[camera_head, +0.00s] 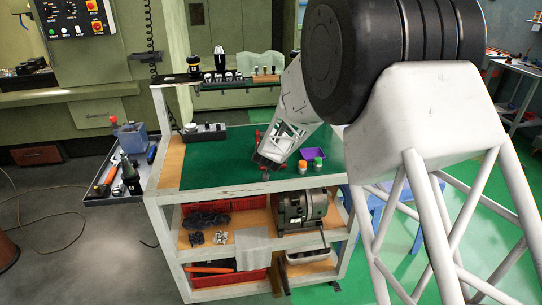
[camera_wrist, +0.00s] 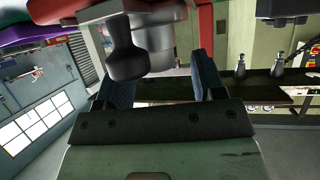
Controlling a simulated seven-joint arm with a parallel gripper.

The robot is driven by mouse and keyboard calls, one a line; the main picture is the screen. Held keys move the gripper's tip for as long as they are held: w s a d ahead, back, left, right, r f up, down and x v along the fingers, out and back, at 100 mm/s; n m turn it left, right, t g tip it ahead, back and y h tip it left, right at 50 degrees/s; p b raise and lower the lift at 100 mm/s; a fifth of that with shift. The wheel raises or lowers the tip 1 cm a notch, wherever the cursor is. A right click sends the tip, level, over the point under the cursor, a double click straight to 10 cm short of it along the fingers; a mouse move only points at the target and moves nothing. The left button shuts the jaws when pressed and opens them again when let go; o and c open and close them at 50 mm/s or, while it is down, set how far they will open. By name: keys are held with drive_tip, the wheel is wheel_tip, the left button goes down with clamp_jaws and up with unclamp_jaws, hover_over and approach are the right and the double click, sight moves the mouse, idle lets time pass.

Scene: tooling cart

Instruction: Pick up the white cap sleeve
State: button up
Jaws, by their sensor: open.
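I cannot tell for certain which thing is the white cap sleeve. Several small white-topped pieces (camera_head: 219,77) stand in a row on the cart's raised back shelf, and a small white piece (camera_head: 190,127) sits at the cart's left end. An orange-and-white bottle (camera_head: 302,167) stands on the green mat. My gripper (camera_wrist: 161,83) is open in the wrist view, its two fingers apart.
A purple bin (camera_head: 313,153) and a green bottle (camera_head: 318,163) are right of my arm. A black-and-yellow bottle (camera_head: 194,66) and a black bottle (camera_head: 220,58) stand on the back shelf. A grey side tray (camera_head: 112,195) holds tools. The mat's left part is clear.

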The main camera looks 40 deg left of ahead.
drive_tip(key=shift+w+a+f, duration=0.2)
drive_tip(key=shift+w+a, duration=0.05)
drive_tip(key=shift+w, duration=0.1)
idle(0.4)
drive_tip(key=c, duration=1)
drive_tip(key=shift+o, duration=0.2)
drive_tip(key=shift+r, duration=0.1)
drive_tip(key=shift+r, duration=0.65)
wheel_tip(320, 180, up, 2)
drive_tip(key=shift+r, duration=0.1)
drive_tip(key=s+d+r, duration=0.1)
drive_tip(key=s+d, duration=1)
drive_tip(key=shift+s+d+r, duration=0.15)
drive_tip(key=shift+d+r, duration=0.05)
